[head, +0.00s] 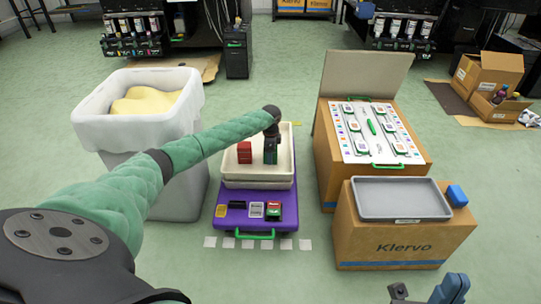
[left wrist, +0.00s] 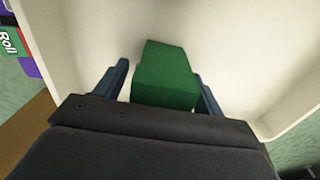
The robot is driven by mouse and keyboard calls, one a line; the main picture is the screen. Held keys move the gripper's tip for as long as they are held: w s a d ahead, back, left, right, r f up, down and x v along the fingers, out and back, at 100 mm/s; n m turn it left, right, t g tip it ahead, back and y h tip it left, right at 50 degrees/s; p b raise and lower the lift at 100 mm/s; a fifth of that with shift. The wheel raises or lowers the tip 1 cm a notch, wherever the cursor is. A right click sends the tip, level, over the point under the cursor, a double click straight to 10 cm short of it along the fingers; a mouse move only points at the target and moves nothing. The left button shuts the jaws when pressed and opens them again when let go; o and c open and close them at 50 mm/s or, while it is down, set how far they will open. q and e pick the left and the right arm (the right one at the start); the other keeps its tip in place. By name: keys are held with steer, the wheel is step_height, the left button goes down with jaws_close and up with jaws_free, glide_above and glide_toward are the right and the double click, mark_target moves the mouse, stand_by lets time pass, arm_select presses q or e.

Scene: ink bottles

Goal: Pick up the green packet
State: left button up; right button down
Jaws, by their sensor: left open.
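The green packet (left wrist: 165,78) is a plain green block in the cream bin (left wrist: 225,35), seen in the left wrist view. My left gripper (left wrist: 160,72) is open, with one dark blue finger on each side of the packet; I cannot tell if they touch it. In the head view the left gripper (head: 271,138) is down over the bin (head: 258,184) and partly hides the green packet (head: 270,158). My right gripper (head: 428,292) is at the bottom right edge, its fingers apart and empty.
A red block (head: 244,152) stands in the bin, left of the green packet. A purple base (head: 230,225) with small items lies in front. A lined waste bin (head: 135,130) stands left. Cardboard boxes (head: 400,235) with a grey tray (head: 400,200) stand right.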

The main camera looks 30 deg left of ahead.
arm_select(q)
steer(key=c, duration=1.1)
steer(key=shift+r, duration=0.1)
